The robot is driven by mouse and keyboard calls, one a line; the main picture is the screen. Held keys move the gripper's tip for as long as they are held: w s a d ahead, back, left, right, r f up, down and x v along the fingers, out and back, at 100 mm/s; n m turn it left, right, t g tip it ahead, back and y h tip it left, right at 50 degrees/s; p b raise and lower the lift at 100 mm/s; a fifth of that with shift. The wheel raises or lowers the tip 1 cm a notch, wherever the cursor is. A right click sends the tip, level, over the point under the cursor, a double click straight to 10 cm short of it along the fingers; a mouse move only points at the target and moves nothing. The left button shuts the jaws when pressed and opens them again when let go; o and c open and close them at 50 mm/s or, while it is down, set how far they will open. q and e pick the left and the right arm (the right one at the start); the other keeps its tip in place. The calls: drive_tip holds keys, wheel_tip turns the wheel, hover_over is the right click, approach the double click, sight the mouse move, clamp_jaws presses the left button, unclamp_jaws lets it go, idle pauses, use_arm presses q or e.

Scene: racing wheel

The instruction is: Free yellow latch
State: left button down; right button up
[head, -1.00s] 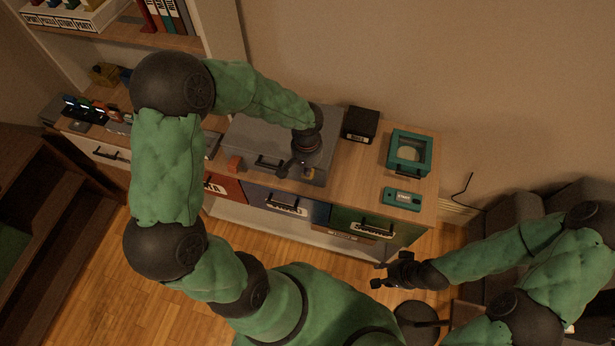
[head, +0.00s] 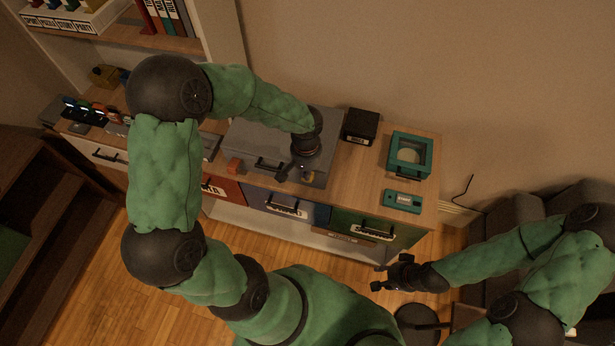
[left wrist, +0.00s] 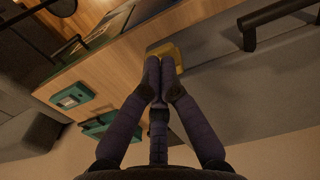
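The yellow latch (left wrist: 166,53) is on the front edge of a grey case (head: 258,141), which lies on the cabinet top. The latch also shows, small and dark, in the head view (head: 308,177). My left gripper (left wrist: 159,63) has its fingertips together right at the latch, overlapping it in the left wrist view. The fingers hide part of the latch; whether they touch it is unclear, and no gripped part shows. An orange latch (head: 233,166) is at the case's left front. My right gripper (head: 381,276) is away in front of the cabinet, fingers spread and empty.
The case's black handle (head: 268,163) lies left of the latch in the head view and top right in the wrist view (left wrist: 280,18). A black box (head: 360,125), a teal framed box (head: 410,155) and a teal start box (head: 403,201) stand to the right.

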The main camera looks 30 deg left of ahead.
use_arm(q)
wheel_tip(320, 180, up, 9)
drive_tip(key=s+p, duration=0.2)
drive_tip(key=p, duration=0.3)
drive_tip(key=shift+s+d+p, duration=0.3)
drive_tip(key=shift+p, duration=0.05)
drive_tip(key=shift+f, duration=0.1)
idle(0.6)
